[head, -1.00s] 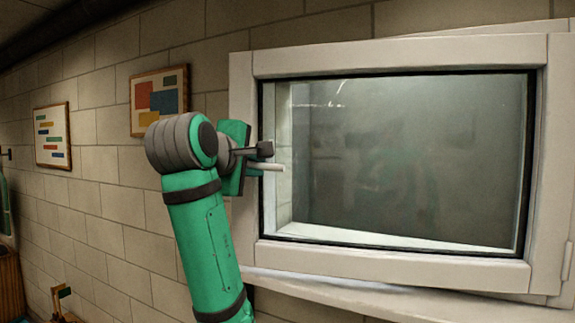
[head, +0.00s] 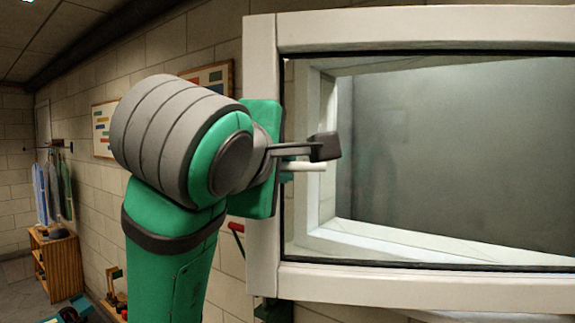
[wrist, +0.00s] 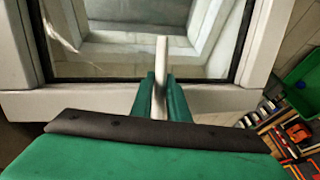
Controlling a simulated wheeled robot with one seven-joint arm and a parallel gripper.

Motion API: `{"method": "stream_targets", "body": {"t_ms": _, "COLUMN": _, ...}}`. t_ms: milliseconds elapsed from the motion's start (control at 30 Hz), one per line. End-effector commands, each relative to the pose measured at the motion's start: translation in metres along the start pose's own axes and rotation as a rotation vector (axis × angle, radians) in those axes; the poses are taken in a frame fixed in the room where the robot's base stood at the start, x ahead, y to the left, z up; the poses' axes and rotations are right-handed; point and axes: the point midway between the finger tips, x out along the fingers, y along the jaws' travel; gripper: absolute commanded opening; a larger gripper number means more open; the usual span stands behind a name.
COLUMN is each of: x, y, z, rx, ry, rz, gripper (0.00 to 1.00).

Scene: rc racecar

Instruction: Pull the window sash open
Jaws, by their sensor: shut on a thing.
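The window sash (head: 400,32) has a white frame around a grey glass pane and stands swung out from the wall. The frame also shows across the wrist view (wrist: 80,103). A white handle (head: 308,166) sticks out at the sash's left side. My gripper (wrist: 160,92) is shut on this handle, with its green fingers on either side of the white bar in the wrist view. In the head view my gripper (head: 318,153) is at the sash's left edge, and its green body hides part of the frame there. The sash's right edge is out of view.
A white inner window frame (head: 325,190) shows through the glass. Block walls run back on the left, with framed pictures (head: 208,76) and a wooden shelf unit (head: 57,262). A green bin (wrist: 302,85) and several tools lie at the right of the wrist view.

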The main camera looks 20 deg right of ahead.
Motion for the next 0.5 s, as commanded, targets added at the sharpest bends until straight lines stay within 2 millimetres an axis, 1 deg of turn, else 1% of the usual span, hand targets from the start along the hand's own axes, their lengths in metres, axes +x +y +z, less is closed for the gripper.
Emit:
{"method": "stream_targets", "body": {"t_ms": 33, "x": -0.0071, "y": 0.0039, "z": 0.0000, "rx": 0.004, "ry": 0.004, "rz": 0.015, "gripper": 0.00}}
{"method": "stream_targets", "body": {"t_ms": 100, "x": -0.0093, "y": 0.0012, "z": 0.0016, "rx": 0.004, "ry": 0.002, "rz": 0.009, "gripper": 0.00}}
{"method": "stream_targets", "body": {"t_ms": 500, "x": -0.0089, "y": -0.0037, "z": 0.0051, "rx": 0.003, "ry": -0.006, "rz": -0.005, "gripper": 0.00}}
